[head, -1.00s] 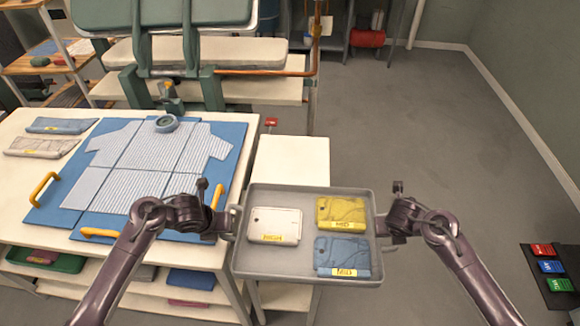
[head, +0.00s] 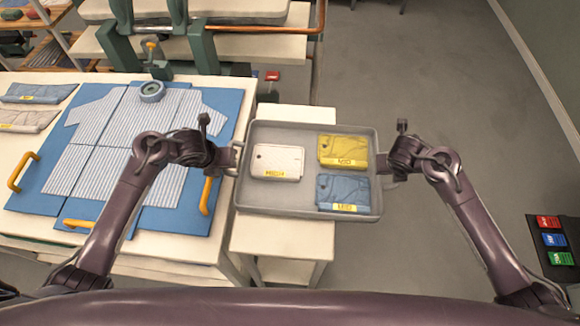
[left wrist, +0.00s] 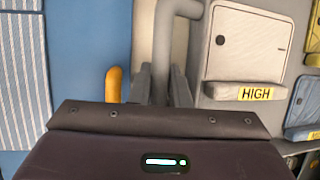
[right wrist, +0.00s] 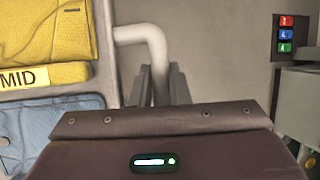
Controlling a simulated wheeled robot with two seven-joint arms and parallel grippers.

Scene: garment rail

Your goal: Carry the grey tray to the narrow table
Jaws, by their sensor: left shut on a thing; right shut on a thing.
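The grey tray (head: 308,208) hangs level between my two grippers, over the narrow white table (head: 268,240); whether it touches the top cannot be told. It carries a white folded garment labelled HIGH (head: 277,160), a yellow one labelled MID (head: 343,150) and a blue one (head: 343,192). My left gripper (head: 230,160) is shut on the tray's left handle, which also shows in the left wrist view (left wrist: 165,40). My right gripper (head: 388,166) is shut on the right handle, seen in the right wrist view (right wrist: 150,38).
Left of the narrow table stands a wide white table with a blue folding board (head: 135,215), a striped shirt (head: 85,160) and yellow handles. A green press (head: 175,60) stands behind. A dark mat with coloured tags (head: 550,240) lies at right.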

